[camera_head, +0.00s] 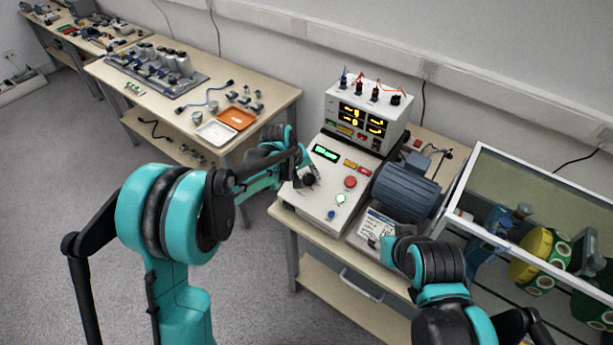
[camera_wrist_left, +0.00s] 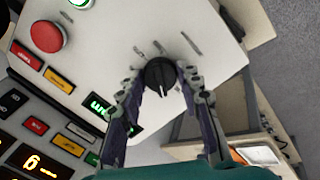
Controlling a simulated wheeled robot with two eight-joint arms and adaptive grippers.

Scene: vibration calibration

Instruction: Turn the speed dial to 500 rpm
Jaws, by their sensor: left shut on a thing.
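The black speed dial (camera_wrist_left: 160,75) sits on the white sloped panel of the control box (camera_head: 318,205), with short marks around it in the left wrist view. My left gripper (camera_wrist_left: 160,82) has a finger on each side of the dial and is shut on it. In the head view my left gripper (camera_head: 300,172) reaches the panel from the left, and the dial (camera_head: 309,179) is partly hidden by it. A green display (camera_head: 326,153) is lit above the dial, but its digits are too small to read. My right arm shows at the lower right; its gripper cannot be made out.
A red button (camera_head: 350,182) and a lit green button (camera_head: 341,199) sit right of the dial. A blue-grey motor (camera_head: 406,190) stands right of the box. A framed clear guard (camera_head: 535,215) is further right. A table (camera_head: 270,100) with trays stands behind left.

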